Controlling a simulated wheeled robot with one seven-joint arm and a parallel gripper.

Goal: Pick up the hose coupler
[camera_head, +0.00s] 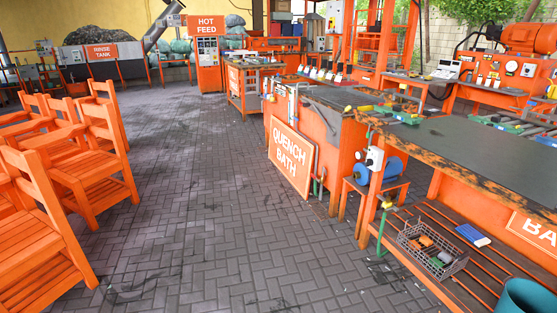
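I cannot single out the hose coupler with certainty. A small yellow-topped fitting (386,204) shows at the bench's front left leg. A wire basket (458,268) on the slatted lower shelf holds small orange and grey parts, too small to name. My gripper is not in this view.
Orange wooden chairs (100,165) crowd the left. The grey brick floor (215,220) is clear between them and the benches. A "QUENCH BATH" sign (291,158) leans at the bench corner.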

